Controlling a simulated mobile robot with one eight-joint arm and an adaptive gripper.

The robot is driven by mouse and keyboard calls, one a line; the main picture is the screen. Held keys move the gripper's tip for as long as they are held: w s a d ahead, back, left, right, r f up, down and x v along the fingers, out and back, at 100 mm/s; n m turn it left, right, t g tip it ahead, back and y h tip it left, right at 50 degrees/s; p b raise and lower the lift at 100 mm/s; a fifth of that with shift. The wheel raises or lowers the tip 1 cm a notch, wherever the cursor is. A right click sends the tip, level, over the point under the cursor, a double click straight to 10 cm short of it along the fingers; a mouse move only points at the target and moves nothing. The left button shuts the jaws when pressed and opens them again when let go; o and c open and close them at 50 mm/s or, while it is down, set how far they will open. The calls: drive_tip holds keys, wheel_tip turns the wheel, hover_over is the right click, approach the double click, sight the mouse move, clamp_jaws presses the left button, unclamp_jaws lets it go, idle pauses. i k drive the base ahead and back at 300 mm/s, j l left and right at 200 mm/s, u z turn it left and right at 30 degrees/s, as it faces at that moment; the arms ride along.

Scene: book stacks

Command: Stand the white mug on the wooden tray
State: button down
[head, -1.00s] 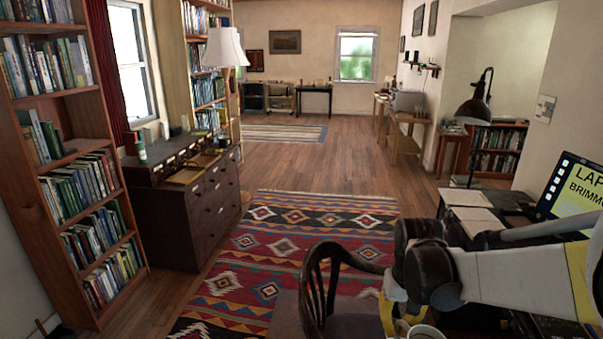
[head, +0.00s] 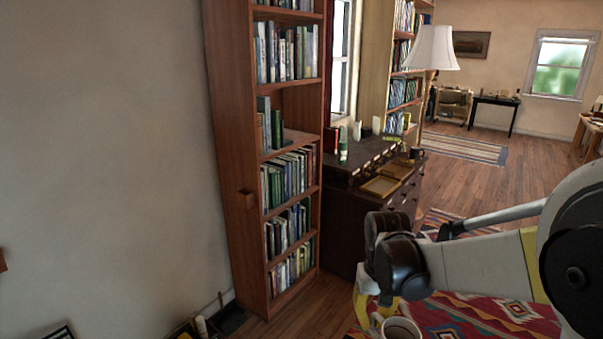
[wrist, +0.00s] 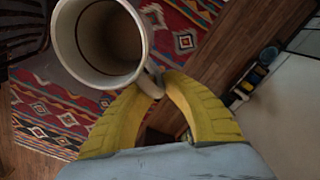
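The white mug (head: 401,329) is at the bottom edge of the head view, partly cut off. In the wrist view the white mug (wrist: 140,72) shows its open, empty-looking mouth. My gripper (wrist: 160,84) has its yellow fingers closed on the mug's handle. In the head view my gripper (head: 374,316) is at the mug's left side, well in front of the dark chest. A shallow tan tray (head: 381,187), which looks like the wooden tray, lies on top of the chest, near its front edge. Its inside looks empty.
The dark drawer chest (head: 345,215) also bears a second small tray (head: 395,171), a dark mug (head: 416,154), a green-and-white cylinder (head: 343,150) and a lamp (head: 432,48). A tall bookcase (head: 235,150) stands left of it. Patterned rug (head: 480,312) and bare floor lie in front.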

sight(396, 168)
drive_tip(key=i+z, duration=0.3)
drive_tip(key=i, duration=0.2)
drive_tip(key=i+z, duration=0.25)
drive_tip(key=i, duration=0.2)
drive_tip(key=i+j+z, duration=0.1)
drive_tip(key=i+z, duration=0.2)
drive_tip(key=i, duration=0.2)
drive_tip(key=i+j+z, duration=0.25)
drive_tip(key=i, duration=0.2)
drive_tip(key=i+l, duration=0.15)
drive_tip(key=i, duration=0.75)
drive_tip(key=i+l+z, duration=0.15)
drive_tip(key=i, duration=0.75)
drive_tip(key=i+u, duration=0.4)
drive_tip(key=i+l+u, duration=0.1)
drive_tip(key=i+u, duration=0.35)
drive_tip(key=i+l+u, duration=0.2)
drive_tip(key=u, duration=0.2)
drive_tip(key=i+l+u, duration=0.3)
drive_tip(key=u, duration=0.15)
